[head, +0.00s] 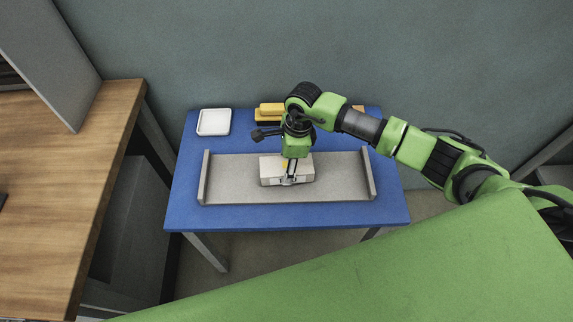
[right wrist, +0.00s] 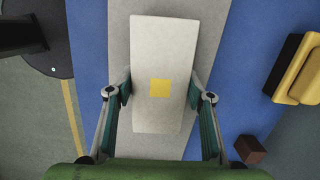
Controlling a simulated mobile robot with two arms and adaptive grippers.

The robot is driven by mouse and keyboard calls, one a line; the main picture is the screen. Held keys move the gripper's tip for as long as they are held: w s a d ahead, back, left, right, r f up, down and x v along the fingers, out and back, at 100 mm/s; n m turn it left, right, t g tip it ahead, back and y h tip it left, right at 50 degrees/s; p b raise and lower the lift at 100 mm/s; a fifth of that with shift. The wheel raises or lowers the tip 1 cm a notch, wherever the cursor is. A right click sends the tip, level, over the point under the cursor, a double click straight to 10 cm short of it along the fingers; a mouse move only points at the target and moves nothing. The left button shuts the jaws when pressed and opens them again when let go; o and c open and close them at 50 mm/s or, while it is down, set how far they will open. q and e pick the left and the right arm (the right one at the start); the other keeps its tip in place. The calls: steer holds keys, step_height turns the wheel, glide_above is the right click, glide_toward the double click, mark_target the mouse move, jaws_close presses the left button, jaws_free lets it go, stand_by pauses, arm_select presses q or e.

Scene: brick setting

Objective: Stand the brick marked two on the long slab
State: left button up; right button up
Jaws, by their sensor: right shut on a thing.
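A pale, whitish brick (head: 270,172) is at the middle of the long grey slab (head: 230,185), which has a raised wall at each end. In the right wrist view the brick (right wrist: 160,50) shows a yellow square on its upper face; I cannot read a number there. My right gripper (head: 289,178) comes down from above and is shut on the brick, one finger at each long side. The brick lies flat and lengthwise along the slab. I cannot tell whether it touches the slab or hangs just above it. My left gripper is not in view.
The slab lies on a blue table (head: 190,213). A white tray (head: 213,122) stands at the back left, and a yellow and black object (head: 270,110) at the back, behind my arm. A wooden desk (head: 60,180) is to the left. The slab is bare on both sides of the brick.

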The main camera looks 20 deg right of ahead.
steer(key=shift+f, duration=0.5)
steer(key=shift+f, duration=0.1)
steer(key=o, duration=1)
steer(key=shift+f, duration=0.15)
steer(key=o, duration=0.4)
steer(key=shift+o, duration=0.2)
